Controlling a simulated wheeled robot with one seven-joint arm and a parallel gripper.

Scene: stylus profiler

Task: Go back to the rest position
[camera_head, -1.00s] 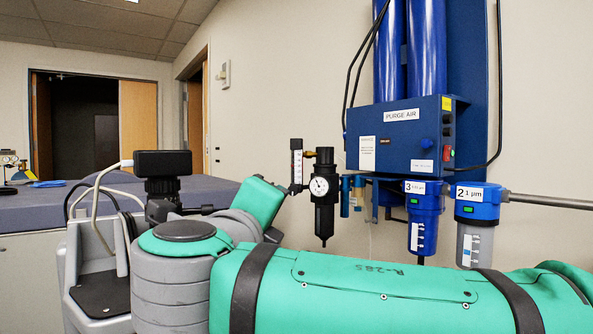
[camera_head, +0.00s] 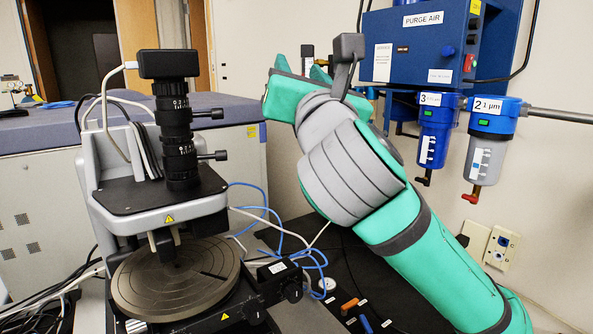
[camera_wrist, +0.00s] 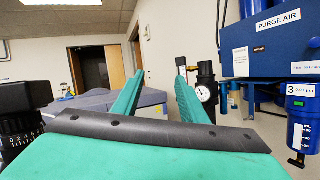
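My gripper shows in the wrist view (camera_wrist: 159,80) as two green fingers set apart with nothing between them. It is open and points toward the far wall and doorway. In the head view my arm, green and grey, rises from the lower right. My gripper is at the arm's upper end, near the blue purge-air panel (camera_head: 418,50), and points away, so its fingers are mostly hidden there. The stylus profiler (camera_head: 160,190), with its black camera column and round grey stage (camera_head: 175,280), stands to the left, apart from my arm.
Filter bowls, one labelled 3 (camera_head: 434,135) and one labelled 2 (camera_head: 490,145), hang close to the right of my arm. A pressure gauge (camera_wrist: 204,93) is beyond my fingers. A grey-blue cabinet (camera_head: 230,115) stands behind.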

